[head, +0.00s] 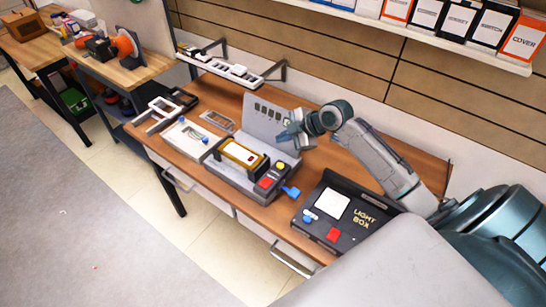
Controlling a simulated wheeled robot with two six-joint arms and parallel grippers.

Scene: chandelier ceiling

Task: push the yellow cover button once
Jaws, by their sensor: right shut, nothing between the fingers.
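A grey machine (226,178) stands on the wooden bench, with an upright grey back panel (262,112) behind it. A small round yellow button (281,166) is on its right side, by a red button (265,183) and a blue lever (291,191). A gold-framed part with a white top (243,154) sits in the machine. My right gripper (288,136) is shut and empty, in front of the panel's right part and above the yellow button in the picture. It looks apart from the button. My left gripper is out of view.
A black light box (345,210) with a white panel, blue knob and red button lies at right. A white tray (190,138) and grey frames are at left. A wall rack (235,70) hangs behind. A shelf of boxes (450,30) is above.

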